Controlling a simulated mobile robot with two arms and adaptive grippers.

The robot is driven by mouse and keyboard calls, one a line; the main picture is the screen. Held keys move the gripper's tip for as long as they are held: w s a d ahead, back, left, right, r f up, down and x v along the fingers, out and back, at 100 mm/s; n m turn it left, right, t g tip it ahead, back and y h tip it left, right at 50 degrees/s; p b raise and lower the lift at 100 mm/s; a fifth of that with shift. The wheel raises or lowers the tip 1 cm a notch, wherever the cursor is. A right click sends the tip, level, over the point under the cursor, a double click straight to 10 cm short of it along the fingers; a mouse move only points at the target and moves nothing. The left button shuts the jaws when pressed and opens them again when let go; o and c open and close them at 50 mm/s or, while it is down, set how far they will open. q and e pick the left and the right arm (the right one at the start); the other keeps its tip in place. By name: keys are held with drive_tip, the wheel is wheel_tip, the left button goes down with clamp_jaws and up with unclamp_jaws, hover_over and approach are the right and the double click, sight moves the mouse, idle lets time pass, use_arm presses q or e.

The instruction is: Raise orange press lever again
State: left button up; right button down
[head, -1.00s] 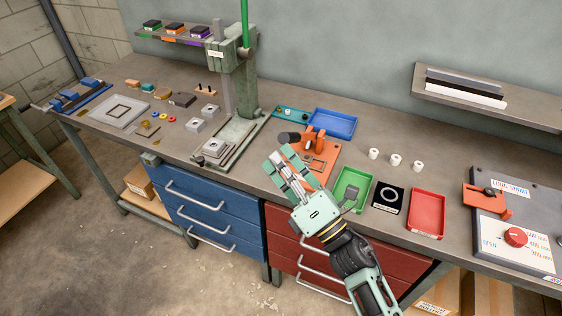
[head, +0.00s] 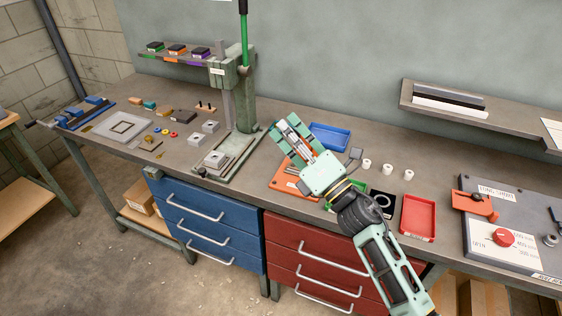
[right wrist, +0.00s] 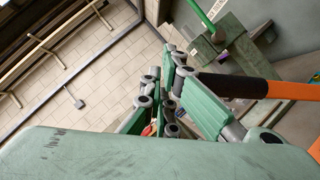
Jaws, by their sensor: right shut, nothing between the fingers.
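The orange press (head: 288,180) stands on the bench, largely hidden behind my right gripper in the head view. In the right wrist view its lever has a black grip (right wrist: 235,86) and an orange arm (right wrist: 294,91). The grip lies close beside my right-hand finger; I cannot tell whether they touch. My right gripper (head: 290,130) is shut and empty, above the press with its fingers pointing up and left; its green fingers also show in the right wrist view (right wrist: 172,90). My left gripper is not in view.
A tall green press (head: 240,95) stands left of my gripper. A blue tray (head: 329,137) lies behind it. To the right are several white cylinders (head: 387,169), a red tray (head: 418,216) and a grey control panel (head: 515,245). A wall shelf (head: 480,117) is behind.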

drive_tip(key=w+r, duration=0.1)
drive_tip(key=w+d+r, duration=0.1)
drive_tip(key=w, duration=0.1)
drive_tip(key=shift+r, duration=0.4)
drive_tip(key=shift+w, duration=0.4)
drive_tip(key=shift+w+d+f, duration=0.1)
drive_tip(key=shift+w+f, duration=0.05)
drive_tip(key=shift+s, duration=0.25)
drive_tip(key=shift+w, duration=0.1)
